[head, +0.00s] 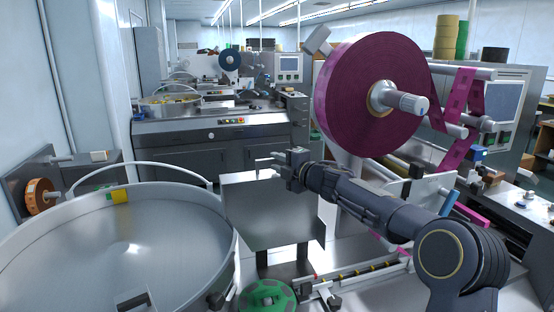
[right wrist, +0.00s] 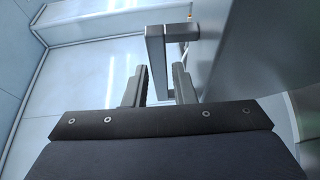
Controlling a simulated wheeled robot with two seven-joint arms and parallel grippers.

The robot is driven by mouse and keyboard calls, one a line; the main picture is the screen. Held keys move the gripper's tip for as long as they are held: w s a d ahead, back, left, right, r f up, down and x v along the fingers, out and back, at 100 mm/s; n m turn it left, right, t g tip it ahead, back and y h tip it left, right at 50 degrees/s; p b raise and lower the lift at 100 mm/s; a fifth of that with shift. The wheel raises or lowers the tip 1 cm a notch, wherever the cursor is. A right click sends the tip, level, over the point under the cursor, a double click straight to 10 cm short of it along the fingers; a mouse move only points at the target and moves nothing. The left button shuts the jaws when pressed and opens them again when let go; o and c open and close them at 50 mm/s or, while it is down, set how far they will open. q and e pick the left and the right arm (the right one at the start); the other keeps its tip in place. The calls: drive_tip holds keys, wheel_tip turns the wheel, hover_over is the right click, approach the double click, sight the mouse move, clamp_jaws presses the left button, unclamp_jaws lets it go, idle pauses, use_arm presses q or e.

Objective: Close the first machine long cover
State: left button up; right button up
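A plain grey metal panel (head: 268,215), which looks like the long cover, stands raised beside the large round bowl in the head view. In the right wrist view its flat face (right wrist: 255,50) fills the right side. A square metal handle (right wrist: 155,55) sticks out from it. My right gripper (head: 272,166) is at the panel's top edge in the head view. In the wrist view its two fingers (right wrist: 160,83) are apart, with the handle's end at or just beyond the gap between them. Contact cannot be told. My left gripper is not in view.
A large round metal bowl (head: 120,250) is at the left. A big magenta film roll (head: 355,95) hangs above my right arm. A green disc (head: 267,296) and a roller rail (head: 365,271) lie low in front. A second machine (head: 215,150) stands behind.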

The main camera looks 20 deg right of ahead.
drive_tip(key=shift+w+a, duration=0.1)
drive_tip(key=shift+w, duration=0.15)
clamp_jaws()
